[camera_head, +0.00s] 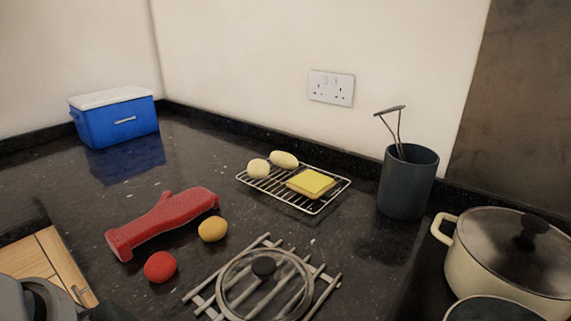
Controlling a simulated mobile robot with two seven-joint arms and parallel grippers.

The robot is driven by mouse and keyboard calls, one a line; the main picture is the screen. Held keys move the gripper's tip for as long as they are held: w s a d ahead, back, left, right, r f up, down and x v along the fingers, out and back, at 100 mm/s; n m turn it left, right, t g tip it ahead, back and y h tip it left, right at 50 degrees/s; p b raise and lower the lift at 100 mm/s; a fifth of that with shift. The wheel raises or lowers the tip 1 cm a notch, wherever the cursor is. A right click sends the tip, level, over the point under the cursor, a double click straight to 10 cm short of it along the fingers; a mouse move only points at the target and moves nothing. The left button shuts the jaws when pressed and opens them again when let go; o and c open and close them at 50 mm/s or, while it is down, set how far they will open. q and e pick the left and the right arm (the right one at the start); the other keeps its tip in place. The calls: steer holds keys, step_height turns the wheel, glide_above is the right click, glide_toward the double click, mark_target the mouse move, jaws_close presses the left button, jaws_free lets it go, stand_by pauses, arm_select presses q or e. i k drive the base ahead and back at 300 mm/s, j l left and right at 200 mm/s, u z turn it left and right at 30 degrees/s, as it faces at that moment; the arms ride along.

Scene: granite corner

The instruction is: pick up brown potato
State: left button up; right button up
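No plainly brown potato stands out. Two pale cream, potato-like lumps lie at the back left of a wire rack: a rounder one (258,168) and a longer one (284,159). A smooth yellow-orange round item (212,229) lies on the dark counter beside a red oven mitt (165,222); I cannot tell what food it is. Grey and black parts of mine show at the bottom left corner, far from the rack, but no fingertips show. My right gripper is not in view.
A yellow slab (310,183) lies on the wire rack (316,210). A red round item (160,267) and a glass lid on a slatted trivet (192,297) are nearer. A utensil crock (406,185), cream pot (470,270) and blue cooler (118,122) stand around.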

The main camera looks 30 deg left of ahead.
mark_target(213, 230)
steer(key=k+u, duration=0.1)
steer(key=u, duration=1.25)
steer(key=z, duration=1.7)
steer(key=u, duration=1.7)
